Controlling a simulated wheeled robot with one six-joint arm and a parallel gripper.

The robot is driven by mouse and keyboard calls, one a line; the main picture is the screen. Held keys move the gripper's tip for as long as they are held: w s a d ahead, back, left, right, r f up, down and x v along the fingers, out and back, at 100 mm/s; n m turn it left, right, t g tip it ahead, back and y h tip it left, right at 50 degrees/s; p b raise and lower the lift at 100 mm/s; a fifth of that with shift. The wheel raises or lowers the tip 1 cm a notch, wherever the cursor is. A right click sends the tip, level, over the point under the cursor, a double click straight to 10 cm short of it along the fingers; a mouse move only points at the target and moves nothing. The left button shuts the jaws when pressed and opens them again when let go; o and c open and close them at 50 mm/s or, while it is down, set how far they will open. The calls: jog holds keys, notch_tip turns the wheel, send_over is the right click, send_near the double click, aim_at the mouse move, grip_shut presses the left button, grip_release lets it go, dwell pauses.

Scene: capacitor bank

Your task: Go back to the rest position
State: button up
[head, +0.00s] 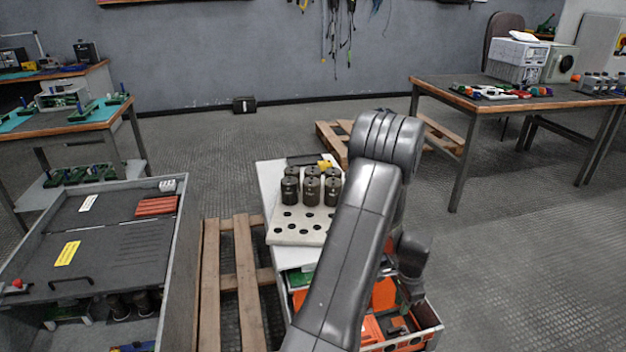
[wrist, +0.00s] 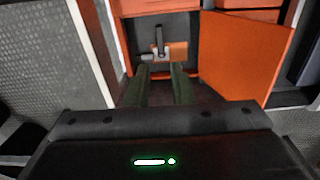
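My arm reaches forward and down over the cart in the head view. My gripper (head: 410,292) hangs low over the orange-walled lower part of the cart, and its fingers are small there. In the wrist view my gripper (wrist: 161,78) has its two dark fingers apart, with a clear gap and nothing seen held between them. Just beyond the fingertips, an orange-brown block (wrist: 178,51) with a dark lever-like part lies in an orange-walled compartment. I cannot tell whether the fingertips touch it.
A pale holed rack (head: 285,238) with several dark capacitors (head: 290,190) stands on the cart, left of my arm. A wooden pallet (head: 238,285) and a grey cabinet (head: 105,250) are left. A table (head: 480,103) stands back right. Open floor (head: 520,270) lies to the right.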

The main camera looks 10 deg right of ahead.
aim_at(395, 330)
notch_tip(395, 330, down, 12)
jog(key=b, duration=0.3)
jog(key=shift+r, duration=0.15)
jog(key=shift+r, duration=0.15)
notch_tip(395, 330, up, 13)
jog(key=p, duration=0.4)
notch_tip(395, 330, down, 14)
jog(key=b, duration=0.4)
jog(key=shift+r+n, duration=0.4)
jog(key=shift+n, duration=0.4)
jog(key=shift+n+p, duration=0.5)
jog(key=shift+n, duration=1.8)
